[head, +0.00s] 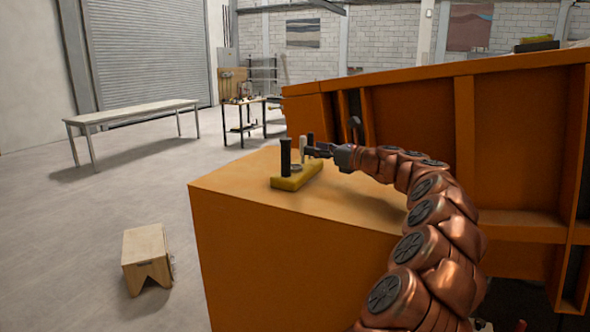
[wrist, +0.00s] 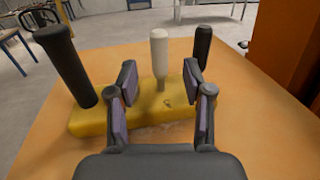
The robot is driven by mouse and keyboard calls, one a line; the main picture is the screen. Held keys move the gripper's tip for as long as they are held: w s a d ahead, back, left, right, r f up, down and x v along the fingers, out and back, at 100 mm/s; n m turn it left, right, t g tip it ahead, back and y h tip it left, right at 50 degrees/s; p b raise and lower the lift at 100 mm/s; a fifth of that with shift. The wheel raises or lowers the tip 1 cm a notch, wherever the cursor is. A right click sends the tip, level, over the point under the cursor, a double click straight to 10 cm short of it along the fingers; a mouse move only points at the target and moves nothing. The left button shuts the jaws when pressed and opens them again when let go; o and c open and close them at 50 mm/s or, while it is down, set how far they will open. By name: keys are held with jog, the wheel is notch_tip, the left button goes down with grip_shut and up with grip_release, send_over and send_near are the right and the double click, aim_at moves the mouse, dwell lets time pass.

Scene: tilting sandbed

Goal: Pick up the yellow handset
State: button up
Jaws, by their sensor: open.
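The yellow handset (head: 292,182) is a yellow block lying on the orange surface, with a black stick at each end and a white stick between them. In the wrist view the yellow block (wrist: 95,121) spans the middle, with the tall left black stick (wrist: 66,66), the white stick (wrist: 159,55) and the right black stick (wrist: 202,48) upright. My gripper (wrist: 160,84) is open, its two fingers on either side of the white stick in the picture. Whether the fingers touch anything is not clear. In the head view my gripper (head: 312,151) is close beside the sticks.
The handset rests on an orange box top (head: 345,205) beside a tall orange wall (head: 420,110) at right. A small wooden stool (head: 146,252) stands on the floor at left. A long bench (head: 130,115) and a work table (head: 243,105) are farther back.

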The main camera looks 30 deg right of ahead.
jog(key=shift+w+a+p, duration=0.15)
jog(key=shift+w+p, duration=0.2)
jog(key=shift+w, duration=0.2)
jog(key=p+x, duration=0.1)
jog(key=x, duration=0.3)
jog(key=shift+f, duration=0.2)
jog(key=shift+c, duration=0.5)
grip_shut()
jog(key=shift+r, duration=0.1)
